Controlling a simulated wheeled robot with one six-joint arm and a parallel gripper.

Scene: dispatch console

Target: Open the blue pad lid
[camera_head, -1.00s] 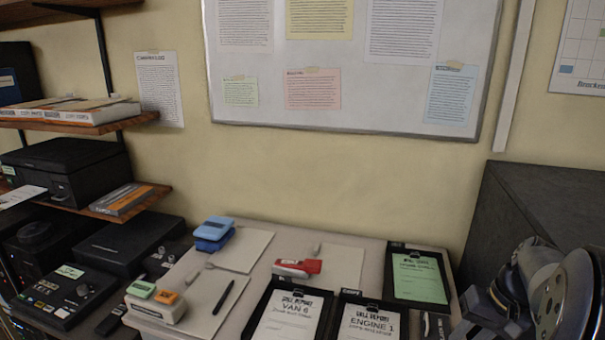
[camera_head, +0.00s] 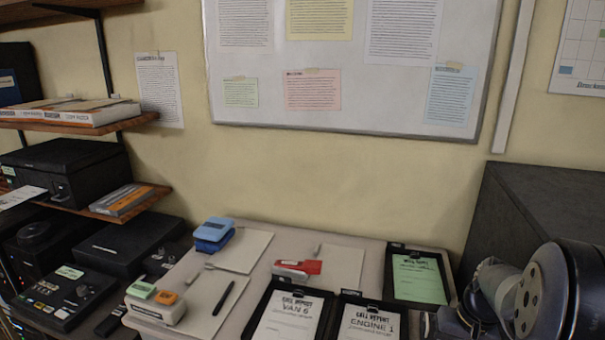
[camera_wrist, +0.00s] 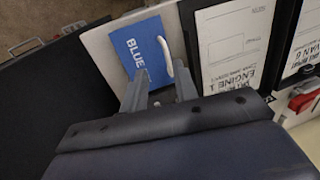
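In the wrist view a flat blue piece marked "BLUE" (camera_wrist: 138,52), which looks like the blue pad lid, lies on a pale surface, apparently closed. A white curved loop (camera_wrist: 165,57) stands at its right edge. My gripper (camera_wrist: 158,90) is open, with its two grey fingers apart at the near edge of the blue piece. Nothing shows clearly held between them, and I cannot tell whether they touch it. In the head view my arm covers this area at the lower right, so the blue piece is hidden there.
The black ENGINE 1 clipboard (camera_wrist: 260,88) lies right beside the blue piece, with the VAN 6 clipboard (camera_head: 268,292) beyond. A green-sheet clipboard (camera_head: 447,279), a red stapler-like item (camera_head: 311,267) and a blue two-tier item (camera_head: 213,235) also lie on the desk.

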